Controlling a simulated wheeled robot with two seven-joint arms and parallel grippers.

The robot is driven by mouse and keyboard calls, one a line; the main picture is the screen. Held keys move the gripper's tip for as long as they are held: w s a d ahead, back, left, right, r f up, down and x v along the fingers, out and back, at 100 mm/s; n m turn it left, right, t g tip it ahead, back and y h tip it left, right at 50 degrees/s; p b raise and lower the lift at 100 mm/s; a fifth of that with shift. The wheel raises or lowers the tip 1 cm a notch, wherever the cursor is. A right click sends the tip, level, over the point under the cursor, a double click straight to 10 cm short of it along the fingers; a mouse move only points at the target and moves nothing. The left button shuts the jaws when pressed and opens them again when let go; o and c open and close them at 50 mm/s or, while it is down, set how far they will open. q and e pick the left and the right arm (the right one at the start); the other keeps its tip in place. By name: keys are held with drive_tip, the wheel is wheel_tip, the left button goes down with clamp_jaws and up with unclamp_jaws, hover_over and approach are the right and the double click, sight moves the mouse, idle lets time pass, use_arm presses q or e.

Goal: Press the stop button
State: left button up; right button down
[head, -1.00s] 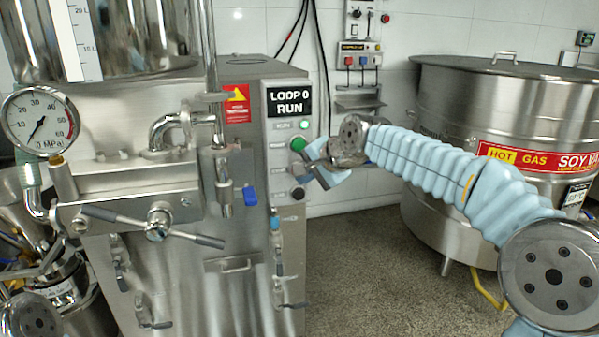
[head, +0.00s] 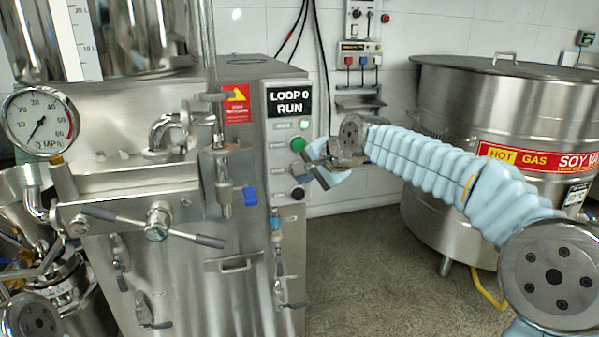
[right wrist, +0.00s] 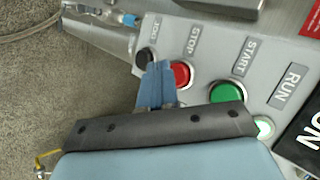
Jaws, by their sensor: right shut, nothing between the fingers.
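The red stop button (right wrist: 181,73) sits under the STOP label on the slanted panel in the right wrist view. My right gripper (right wrist: 156,82) is shut and empty, its blue fingertips beside the red button, between it and the black JOG button (right wrist: 145,57). I cannot tell whether the fingertips touch the red button. In the head view my right gripper (head: 309,168) is in front of the panel and hides the red button. My left gripper is not in view.
The green START button (head: 298,144) is just above my right gripper, and it also shows in the right wrist view (right wrist: 228,92). The lit RUN lamp (right wrist: 264,127) is beyond it. A large steel vat (head: 455,130) stands at the right.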

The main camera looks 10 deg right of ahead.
drive_tip(key=shift+w+p, duration=0.4)
drive_tip(key=shift+w+p, duration=0.45)
drive_tip(key=shift+w, duration=0.05)
idle(0.8)
drive_tip(key=shift+s, duration=0.1)
drive_tip(key=shift+s+b, duration=0.55)
drive_tip(key=shift+s, duration=0.25)
drive_tip(key=shift+s, duration=0.1)
